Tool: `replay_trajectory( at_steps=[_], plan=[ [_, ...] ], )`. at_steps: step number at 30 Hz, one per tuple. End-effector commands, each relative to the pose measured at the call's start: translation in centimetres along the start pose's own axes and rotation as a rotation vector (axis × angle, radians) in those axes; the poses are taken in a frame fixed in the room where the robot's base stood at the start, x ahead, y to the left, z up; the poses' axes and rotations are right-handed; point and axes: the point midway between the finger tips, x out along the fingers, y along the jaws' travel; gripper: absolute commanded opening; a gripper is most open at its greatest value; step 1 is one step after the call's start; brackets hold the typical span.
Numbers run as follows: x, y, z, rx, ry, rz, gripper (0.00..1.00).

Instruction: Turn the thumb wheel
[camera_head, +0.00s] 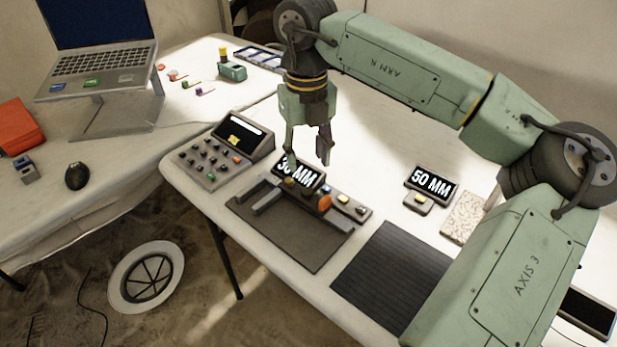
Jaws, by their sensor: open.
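A dark measuring device with a flat base plate (285,238) lies on the white table. A small orange round part (324,202), which looks like the thumb wheel, sits on its back rail, right of the middle. A display (299,174) behind the rail reads "30 MM", its left part partly covered by my gripper. My gripper (308,157) points down above and behind this display, up and left of the orange part. Its two fingers are apart with nothing between them. It appears clear of the device, though its exact height is hard to tell.
A second display (432,184) reading "50 MM" stands to the right. A keypad console (225,150) stands at the left. A black ribbed mat (392,279) lies in front right, beside a speckled block (462,214). A laptop (98,65) stands on the other table.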

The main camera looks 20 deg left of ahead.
Motion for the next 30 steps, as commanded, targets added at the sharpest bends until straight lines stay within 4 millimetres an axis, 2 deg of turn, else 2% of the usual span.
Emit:
replay_trajectory(
  at_steps=[6,13,18,25,30],
  plan=[
    [4.2,0.1,0.0,-0.003,0.002,0.005,0.41],
    [7.3,0.1,0.0,-0.001,0.000,0.004,0.41],
    [8.1,0.1,0.0,-0.002,-0.001,0.003,0.41],
    [8.1,0.1,0.0,-0.002,-0.002,0.003,0.41],
    [8.1,0.1,0.0,-0.002,-0.001,0.003,0.30]
  ],
)
